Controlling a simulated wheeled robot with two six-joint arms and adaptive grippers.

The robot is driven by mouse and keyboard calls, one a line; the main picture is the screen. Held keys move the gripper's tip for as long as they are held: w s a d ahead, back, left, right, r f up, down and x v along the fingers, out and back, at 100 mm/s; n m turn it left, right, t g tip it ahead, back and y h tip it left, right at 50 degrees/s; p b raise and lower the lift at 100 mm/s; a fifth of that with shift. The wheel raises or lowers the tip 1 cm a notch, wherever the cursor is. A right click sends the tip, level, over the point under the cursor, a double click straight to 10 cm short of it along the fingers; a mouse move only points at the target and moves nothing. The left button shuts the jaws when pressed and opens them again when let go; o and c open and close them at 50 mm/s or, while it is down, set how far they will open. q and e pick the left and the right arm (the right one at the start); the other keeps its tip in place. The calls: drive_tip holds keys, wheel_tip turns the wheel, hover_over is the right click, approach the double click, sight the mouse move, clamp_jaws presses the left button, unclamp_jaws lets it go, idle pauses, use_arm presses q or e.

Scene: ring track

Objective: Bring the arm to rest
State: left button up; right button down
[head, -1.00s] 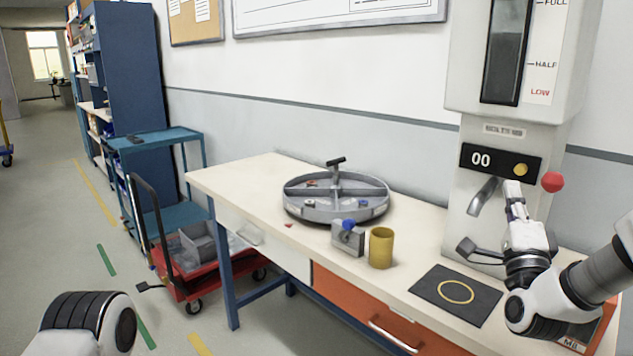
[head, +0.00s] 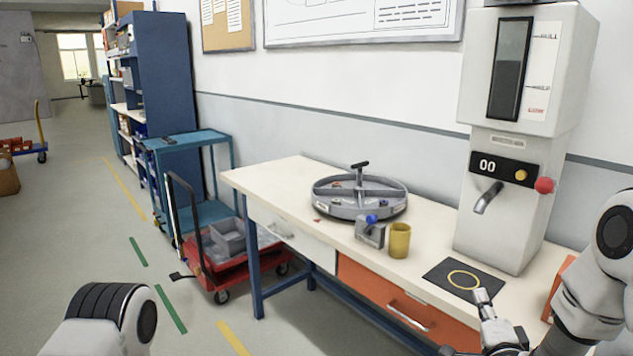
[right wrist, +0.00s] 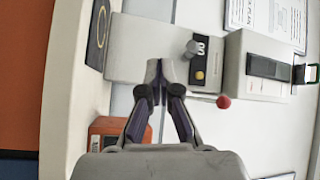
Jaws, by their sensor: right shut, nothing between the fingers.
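My right gripper (head: 482,297) is at the lower right of the head view, low by the front of the bench and apart from the dispenser (head: 515,190). In the right wrist view its fingers (right wrist: 160,74) are together with nothing between them. The dispenser also shows there, turned sideways (right wrist: 140,45), with its yellow button, red knob and spout beyond the fingertips. My left arm shows only as a rounded white and black link at the lower left of the head view; its gripper is out of view.
The bench (head: 280,180) carries a round grey divided tray (head: 335,207), a small grey block with a blue knob (head: 370,232), a yellow cup (head: 399,241) and a black mat (head: 440,270) with a yellow ring. An orange box (right wrist: 103,128) stands near the gripper. Carts stand left.

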drive_tip(key=s+a+f+n+g+y+p, duration=0.1)
drive_tip(key=s+a+f+n+g+p, duration=0.15)
drive_tip(key=s+f+g, duration=0.6)
drive_tip(key=s+a+f+n+g+y+p, duration=0.1)
drive_tip(key=s+a+f+n, duration=0.4)
drive_tip(key=f, duration=0.9)
drive_tip(key=s+f+n+g, duration=0.3)
drive_tip(key=s+n+g, duration=0.1)
drive_tip(key=s, duration=0.7)
drive_tip(key=s+f+n+g, duration=0.3)
drive_tip(key=s+g, duration=0.3)
drive_tip(key=s, duration=0.5)
drive_tip(key=shift+s+f+n+y, duration=0.3)
drive_tip(key=shift+s+n, duration=0.05)
drive_tip(key=shift+n, duration=0.2)
